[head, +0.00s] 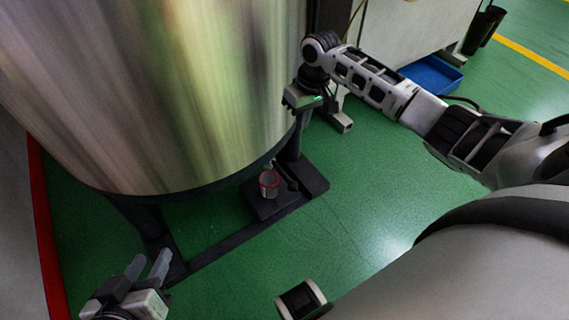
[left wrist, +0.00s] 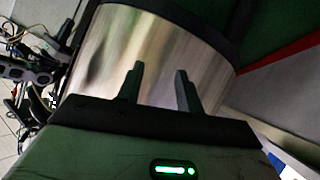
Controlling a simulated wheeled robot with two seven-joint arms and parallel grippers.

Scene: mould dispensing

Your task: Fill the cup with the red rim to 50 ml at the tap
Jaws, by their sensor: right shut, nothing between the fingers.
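The cup with the red rim (head: 269,184) stands upright on a small dark platform (head: 272,208) at the lower edge of the big steel tank (head: 170,90). I cannot make out the tap or the level in the cup. My right gripper (head: 301,103) is shut and empty, up and to the right of the cup, beside the tank wall. Its fingertips are hard to see. My left gripper (head: 147,266) is open and empty at the lower left, apart from the cup. In the left wrist view its two fingers (left wrist: 159,82) stand apart with the tank behind them.
A dark frame (head: 225,238) carries the tank just above the floor. A blue tray (head: 432,75) lies by a pale cabinet (head: 410,25) at the back right. The green floor (head: 350,210) in front of the frame is clear. A red strip (head: 45,235) runs at the left.

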